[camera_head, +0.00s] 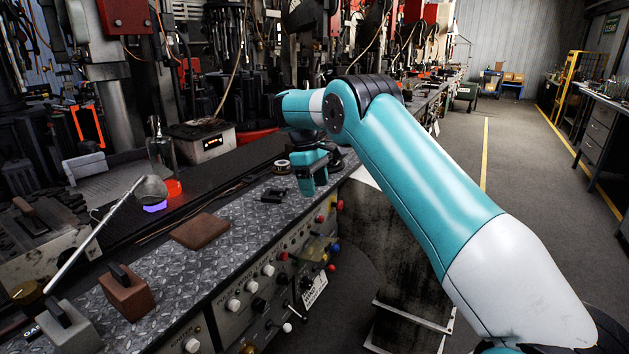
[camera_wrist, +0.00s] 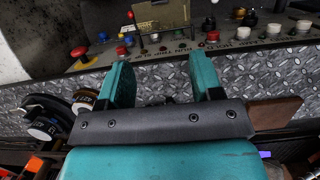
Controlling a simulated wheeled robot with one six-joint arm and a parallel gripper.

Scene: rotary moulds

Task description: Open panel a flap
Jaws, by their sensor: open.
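The front control panel (camera_head: 262,290) runs along the edge of the metal-plated bench. A small yellowish, see-through flap (camera_head: 318,247) is on this panel among the knobs. In the wrist view the flap (camera_wrist: 160,14) shows at the top centre, beyond my fingertips, as an olive-tinted plate over part of the panel. Its exact angle is hard to tell. My gripper (camera_head: 304,190) is above the bench's plated top, farther along the bench than the flap and apart from it. In the wrist view my gripper (camera_wrist: 163,78) has its two teal fingers spread, with nothing between them.
Knobs (camera_wrist: 248,18) and a red button (camera_wrist: 79,52) stick out near the flap. A brown flat block (camera_head: 200,231) and a brown handled block (camera_head: 126,292) lie on the bench. A black reel (camera_wrist: 48,116) is close to my gripper. The aisle at right is clear.

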